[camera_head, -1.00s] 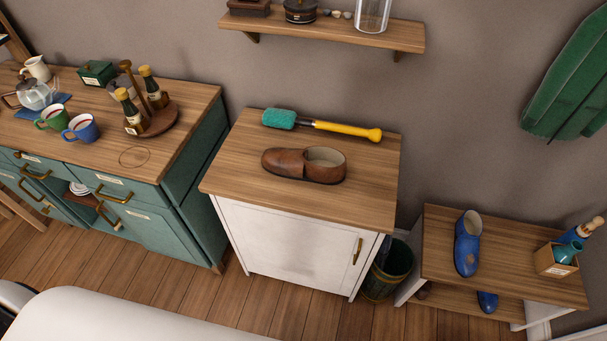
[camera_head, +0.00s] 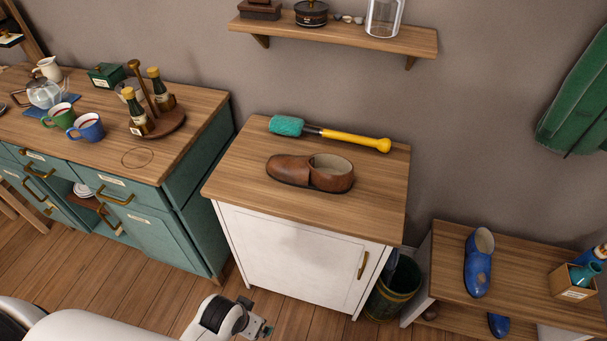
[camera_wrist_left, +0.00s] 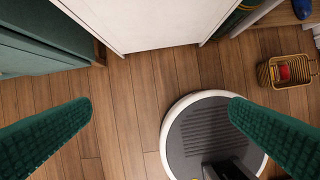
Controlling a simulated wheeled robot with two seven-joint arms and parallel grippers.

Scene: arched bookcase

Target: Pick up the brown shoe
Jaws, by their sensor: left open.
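The brown shoe (camera_head: 309,172) lies on the wooden top of the white cabinet (camera_head: 244,188), its toe to the left and its opening to the right. My left gripper (camera_head: 262,329) is low at the bottom of the head view, in front of the cabinet and well below its top. In the left wrist view my left gripper (camera_wrist_left: 160,115) has its two green fingers wide apart, with nothing between them but floor and part of my base. The shoe is not in the wrist view. My right gripper is not in view.
A brush with a yellow handle (camera_head: 328,133) lies behind the shoe. A green cabinet (camera_head: 160,213) with mugs and bottles stands left. A wall shelf (camera_head: 333,36) hangs above. A bin (camera_head: 394,288) and a low bench with blue shoes (camera_head: 478,262) stand right. A basket (camera_wrist_left: 287,72) is on the floor.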

